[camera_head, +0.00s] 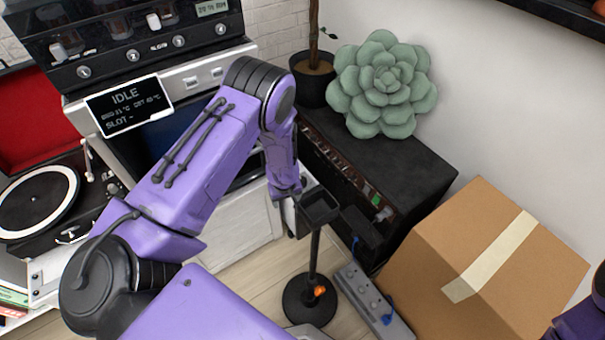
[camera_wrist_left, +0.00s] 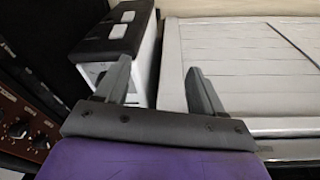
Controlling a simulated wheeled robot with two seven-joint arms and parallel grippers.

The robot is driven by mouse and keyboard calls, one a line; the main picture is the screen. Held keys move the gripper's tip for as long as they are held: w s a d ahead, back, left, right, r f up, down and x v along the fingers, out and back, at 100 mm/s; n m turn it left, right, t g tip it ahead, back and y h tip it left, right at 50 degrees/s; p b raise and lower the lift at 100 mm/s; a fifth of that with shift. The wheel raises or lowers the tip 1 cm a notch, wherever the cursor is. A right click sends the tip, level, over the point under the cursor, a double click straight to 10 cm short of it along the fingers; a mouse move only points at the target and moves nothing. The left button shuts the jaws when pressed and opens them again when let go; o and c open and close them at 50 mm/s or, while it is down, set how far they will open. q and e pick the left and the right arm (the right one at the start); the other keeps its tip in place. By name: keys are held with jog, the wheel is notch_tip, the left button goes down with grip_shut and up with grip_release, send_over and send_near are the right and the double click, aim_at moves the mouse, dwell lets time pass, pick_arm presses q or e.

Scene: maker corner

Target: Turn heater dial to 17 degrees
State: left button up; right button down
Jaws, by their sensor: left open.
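No heater dial can be made out clearly in either view. My left gripper (camera_head: 288,208) hangs low beside the dark amplifier-like box, partly hidden by my own arm. In the left wrist view its two grey fingers (camera_wrist_left: 160,78) are apart with nothing between them. Beyond the left finger stands a narrow white unit with a black top (camera_wrist_left: 118,35) and two pale rectangles on it; I cannot tell whether it is the heater. To the right is a pale lined panel (camera_wrist_left: 240,70). My right gripper is outside both views.
A black amplifier-like box (camera_head: 405,170) with a knob panel (camera_wrist_left: 18,128) carries a green succulent-shaped cushion (camera_head: 383,85). A black stand (camera_head: 313,260), a power strip (camera_head: 368,300) and a cardboard box (camera_head: 485,260) crowd the right. A machine display (camera_head: 125,105) reads IDLE.

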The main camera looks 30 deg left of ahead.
pick_arm(q)
jog(key=h+b, duration=0.1)
jog(key=b, duration=0.2)
send_near(302, 180)
jog(key=s+f, duration=0.2)
jog(key=shift+s+d+f+n, duration=0.1)
jog(key=shift+s+f+n, duration=0.2)
jog(key=shift+s+n, duration=0.1)
jog(key=w+r+b, duration=0.2)
jog(key=w+r, duration=0.1)
jog(key=r, duration=0.1)
jog(key=shift+g+h, duration=0.3)
jog(key=shift+g, duration=0.2)
jog(key=f, duration=0.3)
jog(key=f+b, duration=0.1)
jog(key=f, duration=0.3)
jog(key=w+f, duration=0.1)
jog(key=f, duration=0.2)
jog(key=shift+a+f+b, duration=0.15)
jog(key=shift+a+b, duration=0.1)
jog(key=shift+b, duration=0.15)
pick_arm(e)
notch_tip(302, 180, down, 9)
pick_arm(q)
jog(key=c, duration=1.1)
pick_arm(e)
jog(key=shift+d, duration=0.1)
